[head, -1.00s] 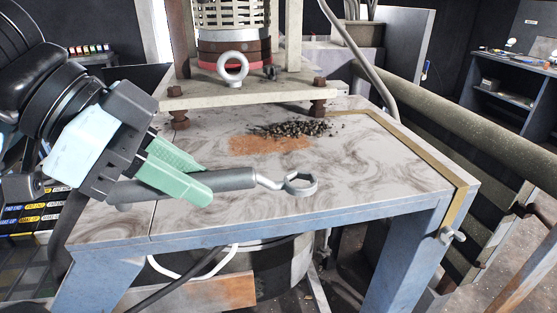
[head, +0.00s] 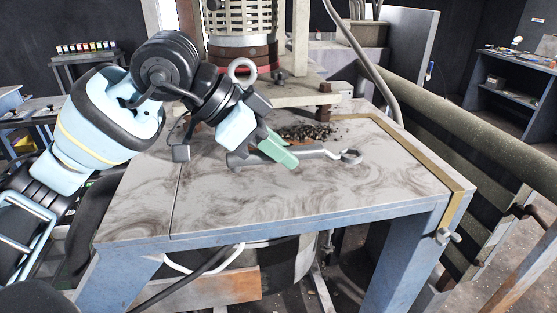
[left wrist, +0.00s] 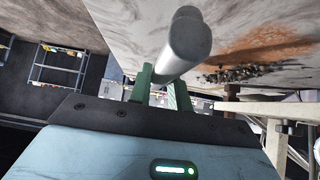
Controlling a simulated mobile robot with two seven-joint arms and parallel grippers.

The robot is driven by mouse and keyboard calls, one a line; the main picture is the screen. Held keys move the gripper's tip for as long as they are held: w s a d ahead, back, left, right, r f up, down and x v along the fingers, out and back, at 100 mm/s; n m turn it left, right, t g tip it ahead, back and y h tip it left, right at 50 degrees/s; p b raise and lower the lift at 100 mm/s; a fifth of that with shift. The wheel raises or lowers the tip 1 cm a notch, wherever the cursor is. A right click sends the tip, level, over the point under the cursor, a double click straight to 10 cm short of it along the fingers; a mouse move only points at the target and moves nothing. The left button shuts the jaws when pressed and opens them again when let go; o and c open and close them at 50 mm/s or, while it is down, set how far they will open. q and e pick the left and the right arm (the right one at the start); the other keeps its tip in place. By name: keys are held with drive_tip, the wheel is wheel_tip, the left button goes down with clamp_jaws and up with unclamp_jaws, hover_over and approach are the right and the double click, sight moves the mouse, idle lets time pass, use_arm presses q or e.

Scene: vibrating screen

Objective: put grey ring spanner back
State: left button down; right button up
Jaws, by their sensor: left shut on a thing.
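The grey ring spanner (head: 310,153) is in my left gripper (head: 280,151), with its ring end (head: 351,157) pointing right in the head view. The gripper's green fingers are shut on its grey handle. The spanner is over the marbled tabletop (head: 300,200), in front of the dark gravel pile; I cannot tell whether it touches the top. In the left wrist view the handle's rounded end (left wrist: 188,38) sticks out toward the camera between the green fingers (left wrist: 160,88). My right gripper is not in view.
The front and right of the tabletop are clear.

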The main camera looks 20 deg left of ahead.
use_arm(q)
wheel_tip(320, 180, down, 2)
drive_tip(key=shift+f, duration=0.15)
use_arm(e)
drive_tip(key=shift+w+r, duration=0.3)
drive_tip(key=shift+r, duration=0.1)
use_arm(q)
drive_tip(key=shift+f, duration=0.3)
drive_tip(key=c, duration=1.3)
unclamp_jaws()
drive_tip(key=shift+r, duration=0.1)
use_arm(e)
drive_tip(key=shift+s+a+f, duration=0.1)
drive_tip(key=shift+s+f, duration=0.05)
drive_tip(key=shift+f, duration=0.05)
use_arm(q)
drive_tip(key=shift+a+r, duration=0.15)
drive_tip(key=shift+r, duration=0.2)
drive_tip(key=b+v, duration=0.1)
drive_tip(key=v, duration=0.9)
drive_tip(key=shift+s+f+b, duration=0.1)
drive_tip(key=shift+b, duration=0.25)
drive_tip(key=shift+v, duration=0.85)
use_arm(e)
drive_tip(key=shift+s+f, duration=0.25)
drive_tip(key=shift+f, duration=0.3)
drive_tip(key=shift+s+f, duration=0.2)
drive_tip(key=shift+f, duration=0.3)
